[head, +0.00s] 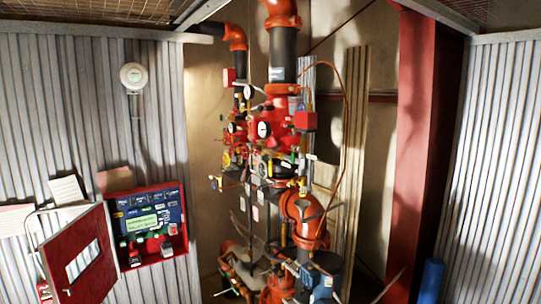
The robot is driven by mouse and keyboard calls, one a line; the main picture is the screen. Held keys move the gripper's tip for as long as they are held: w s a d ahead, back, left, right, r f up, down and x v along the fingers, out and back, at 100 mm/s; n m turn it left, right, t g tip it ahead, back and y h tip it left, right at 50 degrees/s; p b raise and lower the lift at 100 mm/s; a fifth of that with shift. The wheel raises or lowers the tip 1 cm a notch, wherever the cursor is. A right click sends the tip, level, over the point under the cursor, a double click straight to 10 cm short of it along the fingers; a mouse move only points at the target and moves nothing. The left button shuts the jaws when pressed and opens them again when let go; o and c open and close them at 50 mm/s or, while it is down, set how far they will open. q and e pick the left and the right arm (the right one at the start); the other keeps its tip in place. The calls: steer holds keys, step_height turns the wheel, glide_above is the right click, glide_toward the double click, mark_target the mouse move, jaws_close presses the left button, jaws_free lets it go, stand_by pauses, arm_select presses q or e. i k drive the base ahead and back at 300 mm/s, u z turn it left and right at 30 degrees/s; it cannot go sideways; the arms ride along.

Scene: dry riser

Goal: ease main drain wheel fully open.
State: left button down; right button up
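A riser of orange-red and dark pipes (284,45) stands in the middle of the head view, crowded with valves, gauges and tags. A red valve body (272,128) with a round white gauge (264,129) sits at mid height. A thinner riser stands just behind it to the left. Below, a large orange elbow (306,220) bends down to a blue-grey fitting (326,270). Dark thin parts cross in front of the lower pipes; I cannot tell which part is the main drain wheel or how far it is open. Neither of my grippers is in view.
An open red cabinet (149,232) with a blue panel hangs on the left corrugated wall, its red door (80,258) swung out. A red column (424,140) stands right of the riser. A blue cylinder (431,281) stands at the lower right.

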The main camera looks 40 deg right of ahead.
mark_target(242, 153)
steer(key=z, duration=0.7)
steer(key=i, duration=0.65)
steer(key=z, duration=0.6)
steer(key=i, duration=0.75)
steer(key=u, duration=0.3)
